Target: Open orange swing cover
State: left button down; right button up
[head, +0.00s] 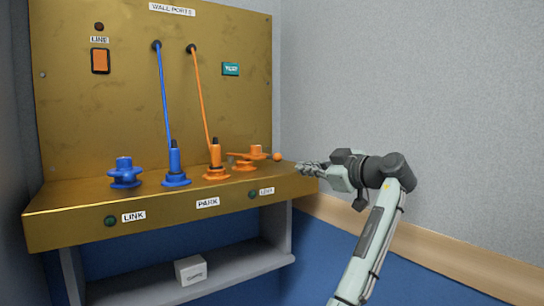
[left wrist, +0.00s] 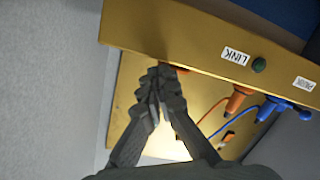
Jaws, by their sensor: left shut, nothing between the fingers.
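The orange swing cover (head: 258,153) lies flat over the orange socket (head: 245,166) at the right end of the gold bench. Its arm ends in a small orange ball (head: 277,157) at the right. My left gripper (head: 300,168) is just right of the ball, near the bench's right edge, with a small apparent gap. In the left wrist view its fingers (left wrist: 160,82) are together and empty. A bit of orange (left wrist: 180,70) shows behind the fingertips there; the rest is hidden. My right gripper is not in view.
An orange plug (head: 215,166) and a blue plug (head: 175,170) with cords to the wall panel (head: 120,110) stand left of the cover. A blue socket (head: 125,174) is farther left. A white box (head: 190,269) sits on the lower shelf.

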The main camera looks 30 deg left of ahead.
aim_at(271, 171)
pick_arm(q)
jog(key=s+a+r+n+t+h+p, duration=0.25)
jog(key=s+n+t, duration=0.35)
jog(key=s, duration=0.6)
jog(key=x, duration=0.3)
jog(key=p+x, duration=0.1)
jog(key=x, duration=0.2)
jog(key=r+p+x, duration=0.1)
jog(key=x, duration=0.3)
jog(key=shift+a, duration=0.25)
jog(key=w, duration=0.2)
jog(key=w+d+f+p, duration=0.1)
jog(key=shift+d, duration=0.1)
jog(key=shift+w+d, duration=0.15)
jog(key=shift+w, duration=0.2)
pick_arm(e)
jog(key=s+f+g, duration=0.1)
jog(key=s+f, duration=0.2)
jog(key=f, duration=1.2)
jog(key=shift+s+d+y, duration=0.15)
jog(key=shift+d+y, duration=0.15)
pick_arm(q)
jog(key=shift+f, duration=0.1)
